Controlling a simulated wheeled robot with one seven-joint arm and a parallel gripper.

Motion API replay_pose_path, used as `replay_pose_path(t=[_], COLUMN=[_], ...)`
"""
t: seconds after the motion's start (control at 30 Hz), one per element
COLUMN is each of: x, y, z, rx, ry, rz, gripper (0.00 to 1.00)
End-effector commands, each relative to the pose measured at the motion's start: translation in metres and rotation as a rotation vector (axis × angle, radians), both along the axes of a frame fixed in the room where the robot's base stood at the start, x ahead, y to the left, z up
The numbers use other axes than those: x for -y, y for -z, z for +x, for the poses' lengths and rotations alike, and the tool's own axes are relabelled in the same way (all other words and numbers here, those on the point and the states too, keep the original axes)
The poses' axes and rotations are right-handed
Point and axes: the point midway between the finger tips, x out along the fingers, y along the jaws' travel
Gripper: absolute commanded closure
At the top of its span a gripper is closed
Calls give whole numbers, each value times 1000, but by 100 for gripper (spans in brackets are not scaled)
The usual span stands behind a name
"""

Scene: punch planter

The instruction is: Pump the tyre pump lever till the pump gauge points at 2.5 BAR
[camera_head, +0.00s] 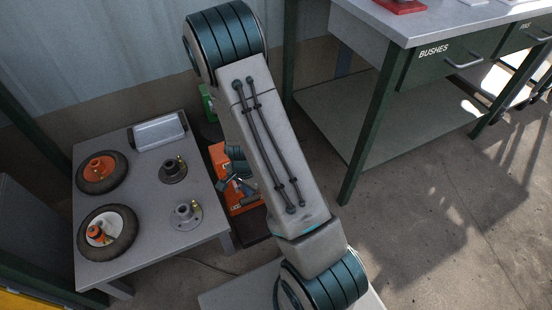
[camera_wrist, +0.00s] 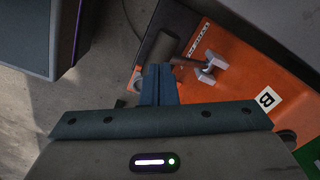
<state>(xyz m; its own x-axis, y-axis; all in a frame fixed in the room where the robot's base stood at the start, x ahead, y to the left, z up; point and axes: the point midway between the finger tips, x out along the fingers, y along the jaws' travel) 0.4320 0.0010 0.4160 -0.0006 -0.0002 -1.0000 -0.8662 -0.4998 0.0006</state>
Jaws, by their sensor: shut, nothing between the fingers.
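An orange unit (camera_head: 219,155) stands on the floor beside the low table, partly hidden behind my arm; it may be the tyre pump. In the wrist view its orange surface (camera_wrist: 228,38) carries a white "B" label and a silver fitting (camera_wrist: 210,66) on a rod. A dark grey bar-like part (camera_wrist: 157,48) lies just beyond my fingertips; I cannot tell if it is the lever. My gripper (camera_wrist: 159,68) is shut and empty, over the unit's left edge; whether it touches is unclear. My gripper also shows small in the head view (camera_head: 226,184). I cannot make out a gauge.
The low table (camera_head: 150,238) at left bears two wheels (camera_head: 102,172), two metal hubs (camera_head: 173,171) and a clear tray (camera_head: 160,132). A workbench (camera_head: 385,75) with a "BUSHES" drawer stands at right. A green object (camera_head: 208,103) is behind the unit.

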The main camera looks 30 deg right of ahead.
Motion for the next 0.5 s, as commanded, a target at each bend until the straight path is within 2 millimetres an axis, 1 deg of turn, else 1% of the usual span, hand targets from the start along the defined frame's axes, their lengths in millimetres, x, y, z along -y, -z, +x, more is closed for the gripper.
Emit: replay_pose_path(t=[0.3,0.37,0.5], x=[0,0,0], y=[-2,-5,-18], z=[0,0,0], rx=[1,1,1], ry=[-1,-1,-1], rz=[1,1,0], gripper=[100,100,100])
